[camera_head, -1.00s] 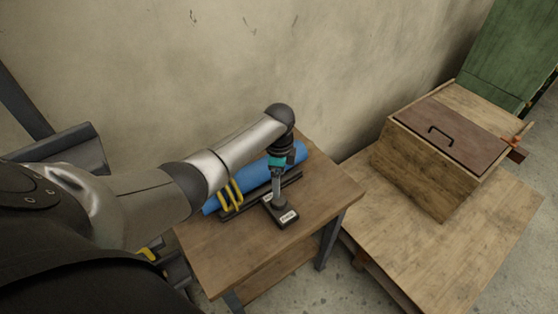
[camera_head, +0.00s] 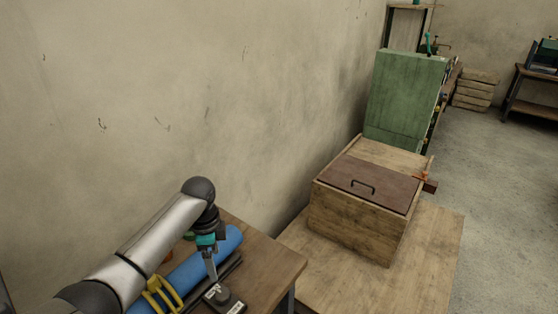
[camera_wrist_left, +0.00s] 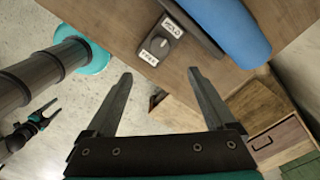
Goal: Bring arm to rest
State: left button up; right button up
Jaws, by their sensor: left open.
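My left arm reaches in from the lower left in the head view, and its gripper (camera_head: 212,279) points down by the small dark switch box (camera_head: 226,301) on the wooden table (camera_head: 262,270). In the left wrist view the gripper (camera_wrist_left: 158,73) has its two fingers spread, with nothing between them. The switch box (camera_wrist_left: 157,44) lies beyond the fingertips there, with HOLD and FREE labels and a knob. A blue roll (camera_head: 190,274) lies behind the gripper, and it also shows in the wrist view (camera_wrist_left: 238,28). A small gripper, likely my right one (camera_wrist_left: 42,116), shows at the wrist view's left.
A yellow handle (camera_head: 160,293) stands by the roll. A wooden box with a brown handled lid (camera_head: 368,183) sits on a low wooden platform (camera_head: 425,265) to the right. A green cabinet (camera_head: 402,98) stands behind. The floor at the right is open.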

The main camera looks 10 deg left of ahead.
pick_arm(q)
jog(key=s+d+f+n+t, duration=0.1)
jog(key=s+d+f+n, duration=0.3)
jog(key=s+d, duration=0.75)
jog(key=s+r+n+t, duration=0.1)
jog(key=s+r+n, duration=0.25)
jog(key=s, duration=0.25)
jog(key=s+r+n+t, duration=0.2)
jog(key=s+r+n, duration=0.15)
jog(key=s, duration=0.35)
notch_tip(320, 180, down, 33)
jog(key=s+g+b, duration=0.2)
jog(key=b, duration=0.7)
jog(key=s+a+f+b, duration=0.1)
jog(key=s+f+b, duration=0.3)
jog(key=s+f, duration=0.3)
jog(key=s+a+f+g+b, duration=0.1)
jog(key=s+f+b, duration=0.3)
jog(key=f, duration=1)
jog(key=s+a, duration=0.1)
jog(key=s, duration=0.2)
jog(key=shift+s+b, duration=0.35)
jog(key=shift+s, duration=0.05)
